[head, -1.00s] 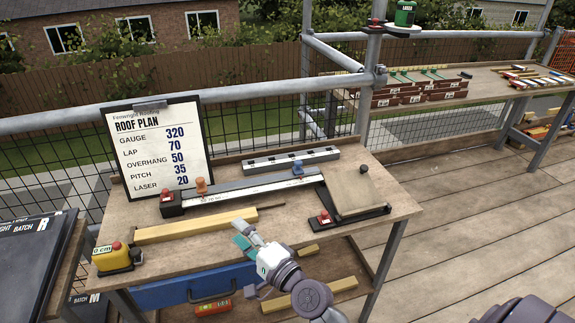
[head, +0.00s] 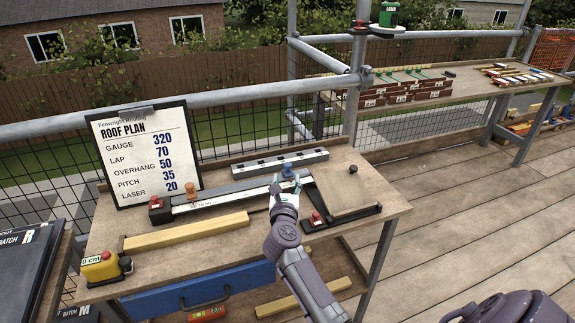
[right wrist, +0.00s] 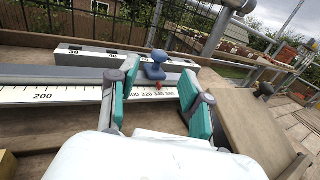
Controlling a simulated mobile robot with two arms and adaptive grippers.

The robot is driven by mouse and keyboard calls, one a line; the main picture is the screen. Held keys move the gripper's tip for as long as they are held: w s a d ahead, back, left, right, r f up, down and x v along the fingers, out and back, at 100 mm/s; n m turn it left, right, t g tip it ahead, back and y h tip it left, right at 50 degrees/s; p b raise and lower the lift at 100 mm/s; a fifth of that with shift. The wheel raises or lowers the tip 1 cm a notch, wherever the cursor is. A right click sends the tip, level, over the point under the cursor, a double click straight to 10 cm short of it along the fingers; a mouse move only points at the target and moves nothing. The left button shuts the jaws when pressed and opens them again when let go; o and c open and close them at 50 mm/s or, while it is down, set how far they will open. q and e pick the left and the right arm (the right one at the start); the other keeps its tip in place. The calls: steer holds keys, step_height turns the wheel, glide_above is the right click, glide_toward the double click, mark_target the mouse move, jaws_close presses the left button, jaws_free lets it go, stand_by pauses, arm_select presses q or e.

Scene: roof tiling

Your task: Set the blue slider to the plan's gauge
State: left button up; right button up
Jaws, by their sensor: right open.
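The blue slider (head: 288,169) sits on the white-scaled rail (head: 240,190) on the workbench. In the right wrist view the blue slider (right wrist: 155,67) has a red pointer at its foot, around the 340 label; the exact reading is too small to tell. My right gripper (head: 286,184) is open at the slider. In the right wrist view its teal fingers (right wrist: 160,95) stand apart, one on each side of the slider, without visible contact. The roof plan (head: 148,155) reads gauge 320. My left gripper is not in view.
An orange slider (head: 191,189) and a red-topped block are at the rail's left end. A grey marked bar (head: 280,163) lies behind the rail. A hinged board with a red clamp (head: 316,218) is to the right. A timber batten (head: 186,232) lies in front.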

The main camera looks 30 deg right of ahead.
mark_target(288, 167)
steer(key=x, duration=0.8)
steer(key=shift+w+d+b, duration=0.2)
steer(key=shift+w+b, duration=0.05)
steer(key=shift+b, duration=0.15)
jaws_close()
